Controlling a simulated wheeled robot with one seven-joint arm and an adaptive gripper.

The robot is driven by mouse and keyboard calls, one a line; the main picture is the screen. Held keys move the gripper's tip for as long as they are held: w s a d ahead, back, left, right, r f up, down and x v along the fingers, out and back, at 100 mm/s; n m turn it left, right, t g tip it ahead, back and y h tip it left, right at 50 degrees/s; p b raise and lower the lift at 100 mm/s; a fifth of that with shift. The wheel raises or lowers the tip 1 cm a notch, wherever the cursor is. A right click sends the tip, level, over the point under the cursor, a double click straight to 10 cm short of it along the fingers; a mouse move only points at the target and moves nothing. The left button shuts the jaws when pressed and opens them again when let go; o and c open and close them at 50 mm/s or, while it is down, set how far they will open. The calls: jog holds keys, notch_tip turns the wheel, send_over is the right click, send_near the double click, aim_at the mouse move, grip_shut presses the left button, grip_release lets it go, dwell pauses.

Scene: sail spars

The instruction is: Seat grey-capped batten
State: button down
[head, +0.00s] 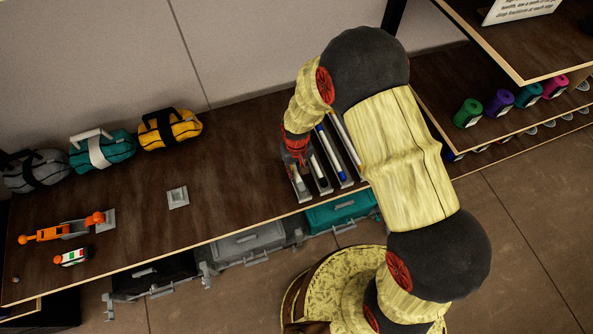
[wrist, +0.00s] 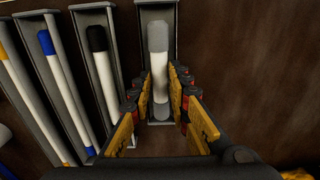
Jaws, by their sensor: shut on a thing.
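The grey-capped batten (wrist: 159,55) is a white rod with a grey end, seen in the wrist view. It lies lined up within the outline of a grey channel (wrist: 144,18). I cannot tell whether it touches the channel floor. My gripper (wrist: 161,88) is shut on the batten, with a finger on each side near its lower end. In the head view my gripper (head: 297,160) is over the leftmost channel (head: 303,192) of the rack, and my wrist hides most of the batten there.
Neighbouring channels hold a black-capped batten (wrist: 98,45), a blue-capped batten (wrist: 47,45) and a yellow-capped one (wrist: 8,55). Teal (head: 340,211) and grey (head: 247,244) bins sit below the bench edge. Several bags, including a yellow one (head: 172,130), stand at the back left. The middle bench is mostly clear.

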aim_at(297, 173)
jog(key=c, duration=1.7)
grip_release()
jog(key=o, duration=0.4)
jog(key=shift+o, duration=0.2)
jog(key=shift+r, duration=0.1)
jog(key=shift+r+p, duration=2.5)
jog(key=shift+r, duration=1.4)
